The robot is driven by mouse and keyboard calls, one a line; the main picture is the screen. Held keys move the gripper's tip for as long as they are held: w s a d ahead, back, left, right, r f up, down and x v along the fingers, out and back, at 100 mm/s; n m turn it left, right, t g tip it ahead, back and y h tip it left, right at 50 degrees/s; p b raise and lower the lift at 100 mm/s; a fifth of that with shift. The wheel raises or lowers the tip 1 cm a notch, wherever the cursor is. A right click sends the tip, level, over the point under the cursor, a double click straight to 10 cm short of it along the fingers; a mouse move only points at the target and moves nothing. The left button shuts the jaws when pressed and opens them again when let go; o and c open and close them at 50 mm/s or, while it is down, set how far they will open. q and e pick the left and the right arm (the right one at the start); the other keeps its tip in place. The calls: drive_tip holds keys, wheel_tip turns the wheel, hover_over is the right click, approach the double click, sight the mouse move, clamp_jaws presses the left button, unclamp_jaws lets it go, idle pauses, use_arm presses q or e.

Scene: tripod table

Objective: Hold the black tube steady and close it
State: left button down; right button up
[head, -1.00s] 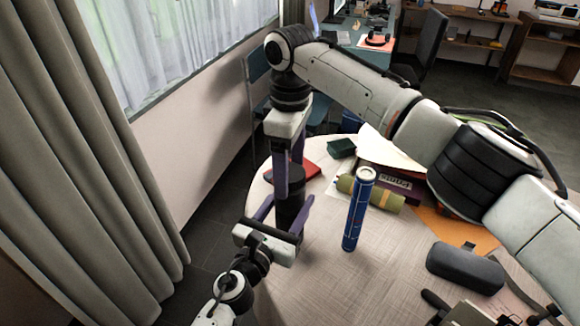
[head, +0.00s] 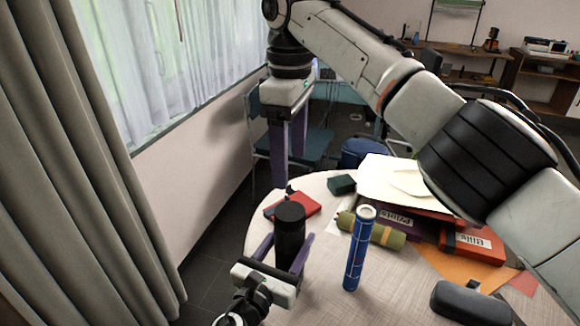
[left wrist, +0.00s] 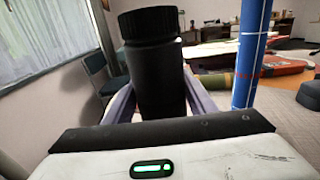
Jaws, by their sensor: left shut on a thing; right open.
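The black tube (head: 289,235) stands upright at the table's left edge, with a wider ribbed black cap (head: 289,211) on top. The cap and tube also show in the left wrist view (left wrist: 152,75), with the cap seated on the tube. My left gripper (head: 286,250) is shut on the tube's lower body, one purple finger on each side. My right gripper (head: 289,170) is open and empty, pointing down above the cap and clear of it. The tube's bottom is hidden behind my left gripper.
A blue patterned tube (head: 358,250) stands upright just right of the black tube. A red book (head: 300,203), a green roll (head: 375,230), binders and papers lie behind. A dark case (head: 470,303) lies at right. A curtain and wall are at left.

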sight(283, 253)
use_arm(q)
drive_tip(key=c, duration=0.7)
unclamp_jaws()
drive_tip(key=v, duration=0.9)
drive_tip(key=shift+s+a, duration=0.1)
drive_tip(key=shift+s, duration=0.1)
drive_tip(key=shift+s+a, duration=0.2)
drive_tip(key=shift+s, duration=0.2)
